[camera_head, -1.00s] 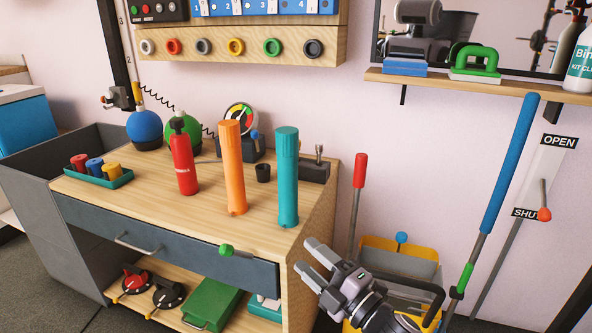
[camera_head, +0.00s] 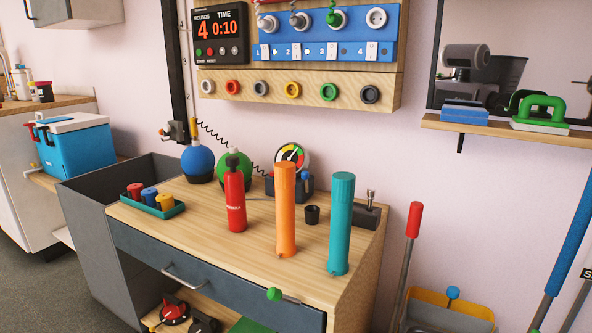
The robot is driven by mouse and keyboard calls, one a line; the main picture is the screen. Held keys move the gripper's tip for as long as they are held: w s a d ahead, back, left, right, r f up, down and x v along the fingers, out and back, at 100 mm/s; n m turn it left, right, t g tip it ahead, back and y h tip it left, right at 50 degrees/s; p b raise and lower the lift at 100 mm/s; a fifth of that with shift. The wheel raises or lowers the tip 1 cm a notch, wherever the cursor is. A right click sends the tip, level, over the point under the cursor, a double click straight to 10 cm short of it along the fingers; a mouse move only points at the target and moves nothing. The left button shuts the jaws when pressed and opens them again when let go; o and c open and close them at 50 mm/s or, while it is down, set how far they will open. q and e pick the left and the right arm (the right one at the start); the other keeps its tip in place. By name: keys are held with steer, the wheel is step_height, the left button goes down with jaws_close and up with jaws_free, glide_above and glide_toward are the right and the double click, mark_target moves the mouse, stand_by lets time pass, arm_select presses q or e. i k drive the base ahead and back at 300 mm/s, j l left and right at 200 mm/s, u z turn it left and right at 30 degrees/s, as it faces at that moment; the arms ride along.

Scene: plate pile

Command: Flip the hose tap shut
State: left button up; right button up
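No part is clearly marked as a hose tap. A green-knobbed metal lever (camera_head: 275,294) sticks out at the front right edge of the workbench (camera_head: 230,260), by the drawer; I cannot tell whether it is a tap. A grey fitting (camera_head: 180,131) sits on the dark upright post, close to a black coiled cord (camera_head: 214,133). A small pale spout (camera_head: 36,166) shows at the front of the blue cooler (camera_head: 75,150). Neither of my grippers is in view.
On the bench stand a red bottle (camera_head: 235,200), an orange cylinder (camera_head: 285,215), a teal cylinder (camera_head: 341,225) and a teal tray (camera_head: 178,209). A red-handled pole (camera_head: 413,220) and a yellow-grey bin (camera_head: 445,315) stand right of it. Floor shows at lower left (camera_head: 40,270).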

mark_target(305, 175)
steer(key=i+j, duration=0.15)
steer(key=j, duration=0.25)
steer(key=i+j, duration=0.15)
steer(key=j, duration=0.2)
steer(key=i+j+z, duration=0.1)
steer(key=j, duration=0.3)
steer(key=i+j, duration=0.35)
steer(key=j, duration=0.4)
steer(key=i+j+z, duration=0.1)
steer(key=j, duration=0.3)
steer(key=i, duration=0.05)
